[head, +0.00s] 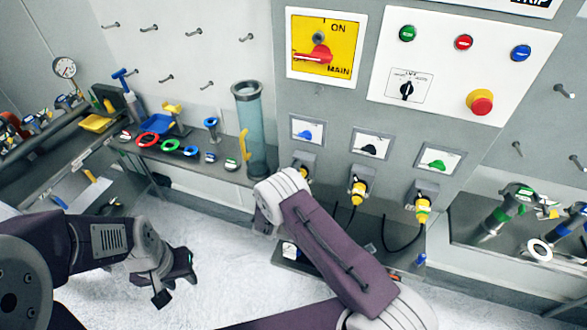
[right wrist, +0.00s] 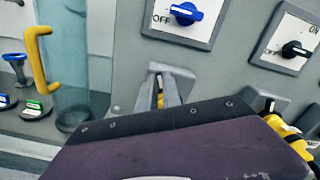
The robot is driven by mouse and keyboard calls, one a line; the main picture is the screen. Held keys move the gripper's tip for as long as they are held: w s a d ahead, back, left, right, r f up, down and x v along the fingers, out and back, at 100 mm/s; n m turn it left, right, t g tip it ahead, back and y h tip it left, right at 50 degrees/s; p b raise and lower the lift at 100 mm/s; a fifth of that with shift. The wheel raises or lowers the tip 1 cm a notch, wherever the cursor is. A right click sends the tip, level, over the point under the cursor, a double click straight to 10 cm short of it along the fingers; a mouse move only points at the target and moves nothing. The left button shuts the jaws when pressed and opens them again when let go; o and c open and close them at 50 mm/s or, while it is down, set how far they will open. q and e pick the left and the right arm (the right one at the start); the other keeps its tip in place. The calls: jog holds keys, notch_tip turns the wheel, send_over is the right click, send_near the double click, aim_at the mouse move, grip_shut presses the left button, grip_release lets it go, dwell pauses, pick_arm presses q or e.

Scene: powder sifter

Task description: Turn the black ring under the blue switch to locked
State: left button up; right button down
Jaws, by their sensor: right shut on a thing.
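The blue switch (head: 306,132) is on a small framed plate on the grey cabinet; it also shows in the right wrist view (right wrist: 186,13), with OFF lettered at its left. Below it a grey socket housing (right wrist: 176,78) holds a yellow plug (right wrist: 160,99), of which only a sliver shows. The black ring is hidden behind my right gripper and arm, so its setting cannot be seen. My right gripper (right wrist: 165,118) is at the plug, shut, its fingertips hidden by its dark body. My left gripper (head: 176,284) hangs open and empty over the pale floor, far from the cabinet.
Two similar yellow plugs with cables stand to the right, under the black switch (head: 370,145) and the green switch (head: 438,160). A clear blue tube (head: 251,130) with a yellow handle stands close on the left. A bench (head: 190,160) carries coloured parts.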

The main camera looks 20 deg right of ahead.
aim_at(309, 163)
jog(key=m+b, duration=0.1)
jog(key=d+m+b, duration=0.1)
jog(key=m, duration=0.1)
jog(key=shift+s+b, duration=0.3)
jog(key=shift+b, duration=0.05)
jog(key=m+b, duration=0.2)
jog(key=s+d+m+b, duration=0.1)
jog(key=m+b, duration=0.1)
jog(key=b, duration=0.1)
jog(key=d+m+b, duration=0.1)
jog(key=m+b, duration=0.2)
jog(key=shift+s+f, duration=0.1)
jog(key=shift+s, duration=0.1)
jog(key=shift+s+d+m+b, duration=0.1)
jog(key=shift+d+m+b, duration=0.1)
jog(key=shift+m+b, duration=0.65)
jog(key=c, duration=1.5)
grip_release()
jog(key=shift+d, duration=0.1)
